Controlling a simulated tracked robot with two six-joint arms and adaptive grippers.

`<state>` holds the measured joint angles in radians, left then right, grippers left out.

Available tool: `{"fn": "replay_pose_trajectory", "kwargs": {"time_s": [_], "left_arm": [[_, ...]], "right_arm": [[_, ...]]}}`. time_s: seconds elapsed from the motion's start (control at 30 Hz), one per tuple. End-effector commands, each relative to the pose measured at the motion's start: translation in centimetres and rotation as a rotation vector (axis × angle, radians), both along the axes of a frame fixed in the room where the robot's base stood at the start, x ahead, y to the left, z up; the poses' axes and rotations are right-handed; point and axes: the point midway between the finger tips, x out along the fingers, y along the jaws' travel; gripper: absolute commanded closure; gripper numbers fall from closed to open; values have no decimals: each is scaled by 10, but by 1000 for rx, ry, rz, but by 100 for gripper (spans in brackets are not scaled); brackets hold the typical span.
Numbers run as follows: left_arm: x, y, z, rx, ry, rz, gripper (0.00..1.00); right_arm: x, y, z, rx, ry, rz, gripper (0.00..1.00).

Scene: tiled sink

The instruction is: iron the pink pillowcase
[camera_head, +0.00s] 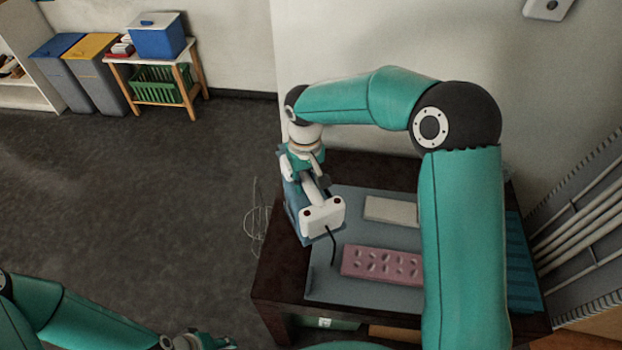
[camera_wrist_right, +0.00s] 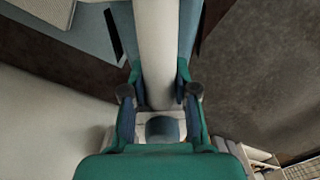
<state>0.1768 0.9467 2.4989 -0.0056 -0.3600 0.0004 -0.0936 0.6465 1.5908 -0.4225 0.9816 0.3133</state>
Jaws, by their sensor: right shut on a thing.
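The pink pillowcase (camera_head: 382,265), with a pale pattern, lies flat on a grey ironing mat (camera_head: 345,294) on a dark table; my right arm hides its right end. My right gripper (camera_head: 304,168) is shut on the white handle of a blue and white iron (camera_head: 322,216). The iron is at the mat's left side, left of and behind the pillowcase and apart from it; I cannot tell if it touches the mat. The wrist view shows the white handle (camera_wrist_right: 157,50) between the fingers (camera_wrist_right: 160,96). My left gripper (camera_head: 198,342) is at the bottom edge, its fingers unclear.
A pale folded cloth (camera_head: 390,211) lies on the mat behind the pillowcase. A thin dark cord or rod (camera_head: 333,248) shows below the iron. A blue slatted thing (camera_head: 522,265) is at the table's right. Bins and a small shelf stand far left.

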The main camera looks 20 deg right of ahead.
Motion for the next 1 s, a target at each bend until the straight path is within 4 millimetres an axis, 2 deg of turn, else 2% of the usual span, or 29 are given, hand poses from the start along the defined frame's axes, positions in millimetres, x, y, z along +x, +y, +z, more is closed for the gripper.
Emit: {"fn": "replay_pose_trajectory", "kwargs": {"time_s": [0.13,0.27,0.5,0.7,0.8,1.0], "left_arm": [[0,0,-1,0,0,0,60],[0,0,-3,0,0,0,60],[0,0,-7,0,0,0,60],[0,0,-9,0,0,0,60],[0,0,-9,0,0,0,60],[0,0,-14,0,0,0,60]], "right_arm": [[-13,-11,12,0,-8,101,100],[-37,-24,24,0,-9,258,100],[-94,-50,42,-1,-7,605,100],[-133,-61,48,-2,-6,834,100],[-145,-64,49,-1,-5,906,100],[-154,-66,45,0,-4,960,100]]}}
